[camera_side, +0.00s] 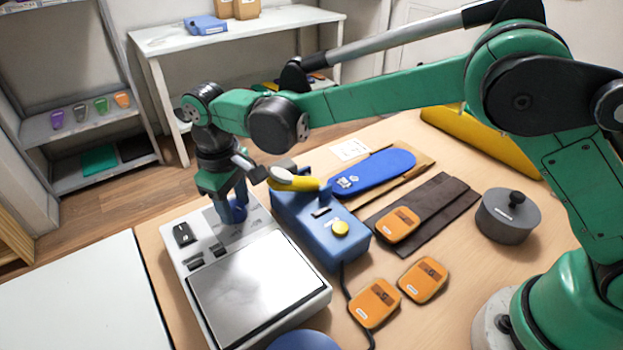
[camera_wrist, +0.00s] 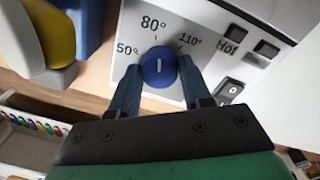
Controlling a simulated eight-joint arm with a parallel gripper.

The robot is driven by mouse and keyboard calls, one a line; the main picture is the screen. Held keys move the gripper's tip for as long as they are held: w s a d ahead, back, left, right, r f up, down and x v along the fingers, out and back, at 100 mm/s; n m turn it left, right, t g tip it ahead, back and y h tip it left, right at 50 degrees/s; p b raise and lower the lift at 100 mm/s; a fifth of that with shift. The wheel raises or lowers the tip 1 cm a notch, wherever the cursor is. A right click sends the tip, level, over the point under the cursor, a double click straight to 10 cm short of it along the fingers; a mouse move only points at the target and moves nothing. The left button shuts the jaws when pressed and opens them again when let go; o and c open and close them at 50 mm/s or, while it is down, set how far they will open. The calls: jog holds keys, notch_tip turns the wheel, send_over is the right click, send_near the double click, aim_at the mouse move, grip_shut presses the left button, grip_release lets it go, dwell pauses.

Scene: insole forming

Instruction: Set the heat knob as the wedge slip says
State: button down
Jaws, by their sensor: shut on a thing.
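The blue heat knob (camera_wrist: 158,66) sits on the white panel of the heating unit (camera_side: 178,245), among the marks 50°, 80° and 110°. Its white line stands nearly upright in the wrist view, towards 80°. My gripper (camera_wrist: 159,78) has its blue fingers on both sides of the knob and is shut on it. In the side view my gripper (camera_side: 232,203) points down at the unit's far end, and the knob (camera_side: 238,214) is partly hidden by the fingers. A white paper slip (camera_side: 350,149) lies at the table's back; its writing is too small to read.
A blue box (camera_side: 315,240) with a yellow-handled lever (camera_side: 293,183) stands close beside the gripper. A shiny plate (camera_side: 258,285) covers the unit's near part. Orange pads (camera_side: 423,279), a blue insole (camera_side: 375,172) and a grey lidded pot (camera_side: 507,216) lie to the right.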

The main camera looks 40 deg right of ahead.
aim_at(232, 207)
jog(key=m, duration=0.4)
jog(key=shift+m, duration=0.4)
jog(key=shift+m+g, duration=0.3)
jog(key=shift+m, duration=2.2)
jog(key=shift+c, duration=2)
grip_release()
jog(key=shift+w+a+r, duration=0.1)
jog(key=shift+a+r, duration=0.05)
jog(key=shift+r, duration=2.65)
